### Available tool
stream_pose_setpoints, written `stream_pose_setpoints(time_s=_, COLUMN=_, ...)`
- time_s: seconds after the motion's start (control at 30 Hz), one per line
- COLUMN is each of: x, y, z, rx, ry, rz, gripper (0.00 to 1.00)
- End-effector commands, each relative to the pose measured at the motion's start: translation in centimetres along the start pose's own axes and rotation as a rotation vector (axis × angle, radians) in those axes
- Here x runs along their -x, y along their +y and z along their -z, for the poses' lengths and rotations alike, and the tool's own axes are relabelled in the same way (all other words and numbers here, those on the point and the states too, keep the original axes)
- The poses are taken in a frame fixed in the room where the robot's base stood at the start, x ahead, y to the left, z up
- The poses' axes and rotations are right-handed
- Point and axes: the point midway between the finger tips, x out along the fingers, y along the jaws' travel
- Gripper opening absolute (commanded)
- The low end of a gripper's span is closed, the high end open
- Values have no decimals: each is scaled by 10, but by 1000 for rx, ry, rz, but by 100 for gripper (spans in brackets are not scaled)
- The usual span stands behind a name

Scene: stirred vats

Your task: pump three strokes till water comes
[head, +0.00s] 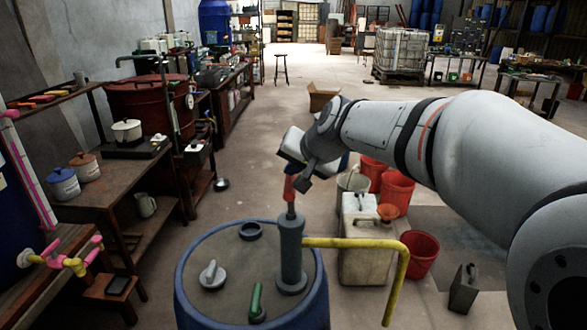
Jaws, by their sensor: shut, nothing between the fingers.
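A blue drum (195,308) stands at the bottom centre with a grey hand pump (291,250) upright on its lid. The pump has a red handle part (290,188) at its top and a yellow spout pipe (350,243) running right and bending down. No water shows at the visible part of the spout. My gripper (293,175) is right at the top of the pump, by the red part. It is shut with nothing held. My wrist hides part of the fingers, so I cannot tell whether they touch the handle.
The lid also carries a grey knob (212,275), a green lever (256,300) and a dark ring (251,231). Red buckets (420,253) and a pale jerrycan (362,260) stand to the right. A workbench (100,190) lines the left. Floor behind the drum is open.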

Motion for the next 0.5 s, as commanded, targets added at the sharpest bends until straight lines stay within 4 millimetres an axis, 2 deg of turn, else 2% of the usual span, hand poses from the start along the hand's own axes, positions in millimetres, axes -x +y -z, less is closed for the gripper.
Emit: stream_pose_setpoints(time_s=0.5, x=-6, y=4, z=-4, rx=-1, ry=-3, rz=-1, gripper=0)
